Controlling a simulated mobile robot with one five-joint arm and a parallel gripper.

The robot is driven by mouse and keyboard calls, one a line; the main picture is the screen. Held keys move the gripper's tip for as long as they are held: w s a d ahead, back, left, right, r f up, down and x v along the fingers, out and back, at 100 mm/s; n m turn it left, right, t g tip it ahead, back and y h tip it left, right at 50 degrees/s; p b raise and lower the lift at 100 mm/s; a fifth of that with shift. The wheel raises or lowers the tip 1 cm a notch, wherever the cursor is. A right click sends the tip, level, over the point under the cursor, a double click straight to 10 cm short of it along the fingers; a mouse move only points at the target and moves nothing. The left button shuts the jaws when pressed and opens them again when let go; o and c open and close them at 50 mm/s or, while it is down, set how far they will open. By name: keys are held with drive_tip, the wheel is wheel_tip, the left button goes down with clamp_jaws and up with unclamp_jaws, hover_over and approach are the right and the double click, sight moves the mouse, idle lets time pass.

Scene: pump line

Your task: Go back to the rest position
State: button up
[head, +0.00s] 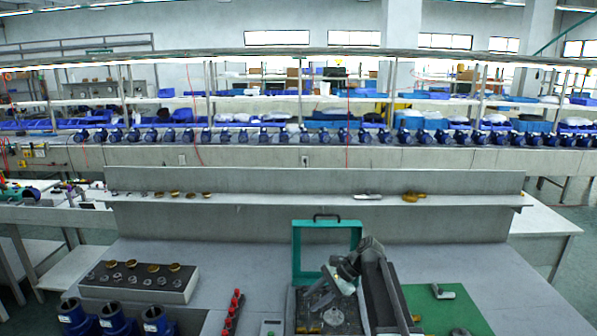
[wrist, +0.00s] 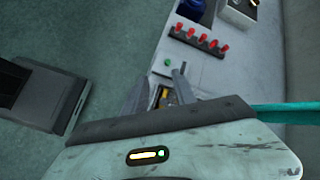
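A row of red-topped parts (head: 233,312) stands left of the case. Blue pumps (head: 117,318) and a grey block with brass and metal parts (head: 140,280) are further left. A green mat (head: 440,310) lies at right. A shelf (head: 300,199) runs behind.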

drive_tip(key=s+d+f+n+h, duration=0.3)
drive_tip(key=s+f+n+h, duration=0.15)
drive_tip(key=s, duration=0.75)
drive_tip(key=s+d+f+n+h, duration=0.2)
drive_tip(key=s+d+n+h, duration=0.2)
drive_tip(key=d, duration=0.5)
drive_tip(key=s+n, duration=0.2)
drive_tip(key=shift+s+f+n+b, duration=0.15)
drive_tip(key=shift+f+n+b, duration=0.15)
drive_tip(key=shift+f+n, duration=0.05)
